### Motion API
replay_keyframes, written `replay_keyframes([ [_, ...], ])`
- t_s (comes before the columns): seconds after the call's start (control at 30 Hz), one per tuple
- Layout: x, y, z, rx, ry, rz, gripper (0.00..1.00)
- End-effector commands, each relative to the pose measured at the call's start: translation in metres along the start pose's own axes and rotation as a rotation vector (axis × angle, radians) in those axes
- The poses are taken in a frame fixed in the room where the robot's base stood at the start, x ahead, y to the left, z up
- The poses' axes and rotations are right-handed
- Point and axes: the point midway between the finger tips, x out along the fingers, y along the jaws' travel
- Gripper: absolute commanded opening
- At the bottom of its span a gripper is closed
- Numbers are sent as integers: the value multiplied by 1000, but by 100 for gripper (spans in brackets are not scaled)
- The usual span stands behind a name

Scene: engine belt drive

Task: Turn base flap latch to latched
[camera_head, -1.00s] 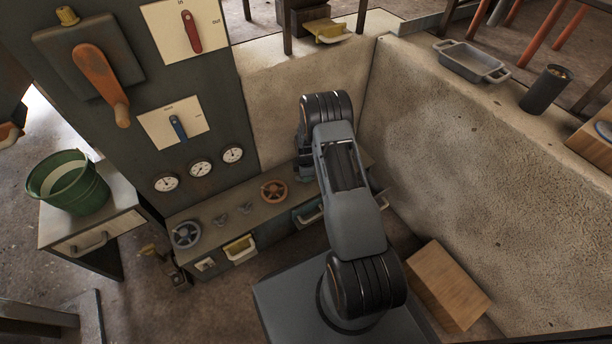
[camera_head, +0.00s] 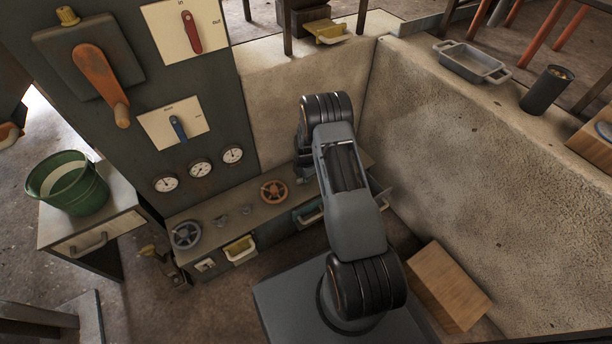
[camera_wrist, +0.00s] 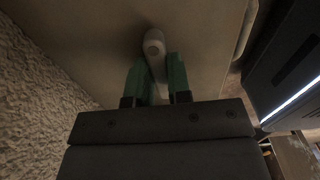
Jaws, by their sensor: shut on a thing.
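In the wrist view, a pale latch (camera_wrist: 154,44) with a round hub sits on a flat beige panel (camera_wrist: 100,30). Its short arm runs from the hub down between the green fingers of my gripper (camera_wrist: 160,76). The gripper is shut on this arm, one finger on each side. The lower end of the latch is hidden behind the gripper body. In the head view my own arm hides the gripper, and I cannot make out the latch there.
A rough stone wall (camera_wrist: 40,75) is close on the left in the wrist view; a dark body with a bright strip (camera_wrist: 290,100) is on the right. In the head view a low bench with handwheels (camera_head: 274,191) lies left of my arm, and a wooden box (camera_head: 448,286) right.

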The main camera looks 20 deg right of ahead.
Motion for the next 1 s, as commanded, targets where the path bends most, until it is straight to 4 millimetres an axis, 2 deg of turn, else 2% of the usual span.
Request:
replay_keyframes([
  [0.27,0,0,0,0,0,1,0],
  [0.3,0,0,0,0,0,1,22],
  [0.53,0,0,0,1,0,1,44],
  [0.83,-4,0,0,1,0,1,44],
  [1.0,-29,1,0,1,-1,2,44],
])
